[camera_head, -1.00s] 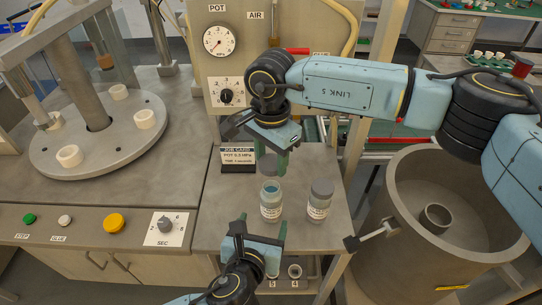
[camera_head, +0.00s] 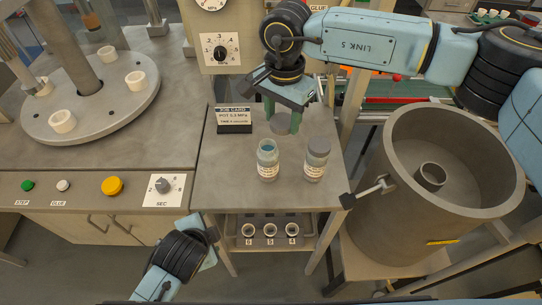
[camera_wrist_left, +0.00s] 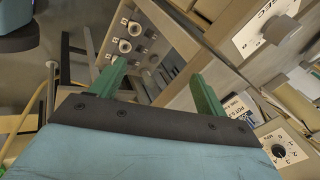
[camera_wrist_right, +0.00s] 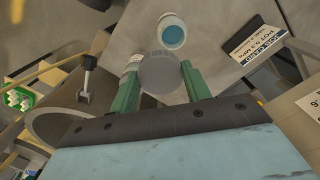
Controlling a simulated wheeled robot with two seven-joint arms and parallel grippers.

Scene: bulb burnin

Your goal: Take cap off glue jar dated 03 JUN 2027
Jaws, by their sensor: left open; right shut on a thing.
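The open glue jar (camera_head: 268,163) stands uncapped and upright on the small table, blue-grey inside; its open mouth also shows in the right wrist view (camera_wrist_right: 172,31). A second jar (camera_head: 316,162) with a grey cap on stands to its right. The dates on their labels are too small to read. My right gripper (camera_head: 284,112) is shut on a grey cap (camera_wrist_right: 162,73), held apart from the open jar, behind it and slightly right in the head view. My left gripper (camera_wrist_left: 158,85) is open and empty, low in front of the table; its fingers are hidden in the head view.
A job card (camera_head: 234,119) stands at the table's back left. Several small cups sit in a rack (camera_head: 270,241) below the tabletop. A large grey drum (camera_head: 400,190) stands right of the table, a round turntable (camera_head: 90,110) at left. The tabletop's front left is clear.

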